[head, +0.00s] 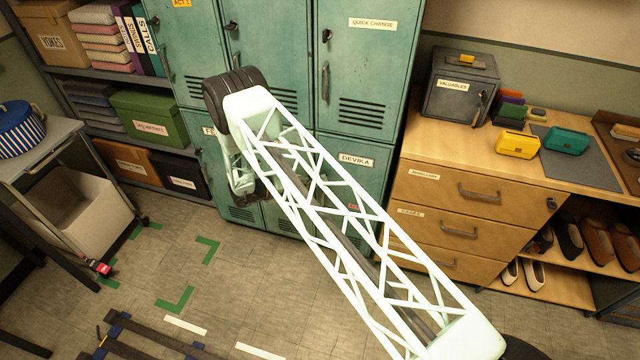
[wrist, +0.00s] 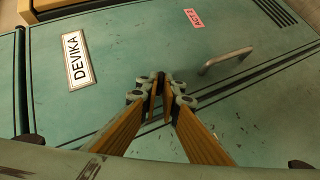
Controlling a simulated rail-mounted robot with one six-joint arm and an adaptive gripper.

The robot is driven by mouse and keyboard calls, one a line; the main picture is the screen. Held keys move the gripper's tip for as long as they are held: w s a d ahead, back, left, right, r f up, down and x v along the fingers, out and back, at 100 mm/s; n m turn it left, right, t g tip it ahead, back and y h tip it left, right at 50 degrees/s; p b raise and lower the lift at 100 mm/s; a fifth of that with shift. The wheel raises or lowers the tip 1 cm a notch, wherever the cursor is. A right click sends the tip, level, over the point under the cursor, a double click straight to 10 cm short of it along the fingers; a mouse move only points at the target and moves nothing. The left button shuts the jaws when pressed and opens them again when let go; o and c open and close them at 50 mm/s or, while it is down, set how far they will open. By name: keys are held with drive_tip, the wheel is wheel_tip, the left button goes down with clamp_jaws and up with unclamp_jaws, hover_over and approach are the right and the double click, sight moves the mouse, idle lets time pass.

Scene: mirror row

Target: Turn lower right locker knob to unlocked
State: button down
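The lower right locker (head: 378,182), labelled DEVIKA, is a shut green metal door partly behind my arm in the head view. Its door fills most of the wrist view (wrist: 110,30), with the name label at left and a metal pull handle (wrist: 226,61) right of centre. My gripper (wrist: 160,82) points at the door between label and handle, its fingertips close together with a narrow dark gap. The locker knob is not clearly visible; the fingertips cover that part of the door. I cannot tell whether they grip it. In the head view my arm hides the gripper's tips.
A wooden drawer cabinet (head: 475,205) stands to the right of the lockers, with a grey valuables box (head: 462,88) on top. Shelves with boxes stand at left, beside a white bin (head: 75,205). The floor (head: 235,285) left of my arm is partly clear.

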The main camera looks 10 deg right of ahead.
drive_tip(key=shift+w+f+n+h+b, duration=0.1)
drive_tip(key=shift+f+n+h+b, duration=0.15)
drive_tip(key=shift+n+h+b, duration=0.95)
drive_tip(key=shift+w+f+n+h+b, duration=0.15)
drive_tip(key=shift+h+b, duration=0.45)
drive_tip(key=shift+b, duration=1.3)
drive_tip(key=shift+s+n+h+b, duration=0.1)
drive_tip(key=shift+n+h+b, duration=0.2)
drive_tip(key=shift+b, duration=0.1)
drive_tip(key=shift+r+b, duration=0.1)
drive_tip(key=shift+b, duration=0.2)
drive_tip(key=c, duration=2.9)
unclamp_jaws()
drive_tip(key=shift+o, duration=0.2)
drive_tip(key=shift+a, duration=0.15)
drive_tip(key=v, duration=1.2)
drive_tip(key=shift+s, duration=0.1)
